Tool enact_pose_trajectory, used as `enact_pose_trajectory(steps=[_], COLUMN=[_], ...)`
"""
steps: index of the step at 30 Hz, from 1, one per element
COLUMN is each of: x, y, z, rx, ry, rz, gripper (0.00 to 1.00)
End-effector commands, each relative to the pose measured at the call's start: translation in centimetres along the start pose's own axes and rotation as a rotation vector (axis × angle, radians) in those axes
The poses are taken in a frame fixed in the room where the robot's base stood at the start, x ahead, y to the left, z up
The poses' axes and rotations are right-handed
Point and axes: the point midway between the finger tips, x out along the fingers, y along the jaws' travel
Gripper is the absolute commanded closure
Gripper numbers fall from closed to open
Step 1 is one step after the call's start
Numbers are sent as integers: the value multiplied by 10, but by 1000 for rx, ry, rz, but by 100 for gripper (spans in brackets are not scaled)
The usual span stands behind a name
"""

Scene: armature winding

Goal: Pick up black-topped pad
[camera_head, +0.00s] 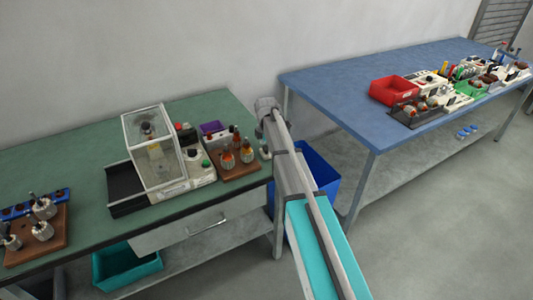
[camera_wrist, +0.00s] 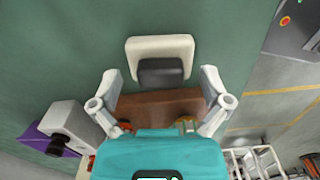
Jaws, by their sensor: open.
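The black-topped pad (camera_wrist: 160,46) shows in the wrist view as a cream rounded block with a black rounded part on its near side. It lies on the green table, beyond a brown wooden board. In the head view, a small pale piece (camera_head: 264,153) at the board's right side appears to be this pad. My gripper (camera_wrist: 160,77) is open and empty. Its two grey fingers are spread to either side, with tips just short of the pad and apart from it. The teal gripper body covers the bottom of the wrist view.
The brown board (camera_wrist: 158,103) with orange-banded parts lies close to the pad. A purple bin (camera_head: 212,128) and a clear-covered machine (camera_head: 155,150) stand to the left. The green table's (camera_head: 70,163) edge is near. A blue table (camera_head: 340,90) stands to the right.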

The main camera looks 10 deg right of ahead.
Motion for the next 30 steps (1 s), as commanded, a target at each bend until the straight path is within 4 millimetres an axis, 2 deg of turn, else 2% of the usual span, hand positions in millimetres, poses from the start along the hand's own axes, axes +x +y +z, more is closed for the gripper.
enact_pose_trajectory(steps=[2,16,30], x=[0,0,-4], y=[0,0,0], z=[0,0,-1], rx=[0,0,-1], ry=[0,0,0], rz=[0,0,0], gripper=[3,90,91])
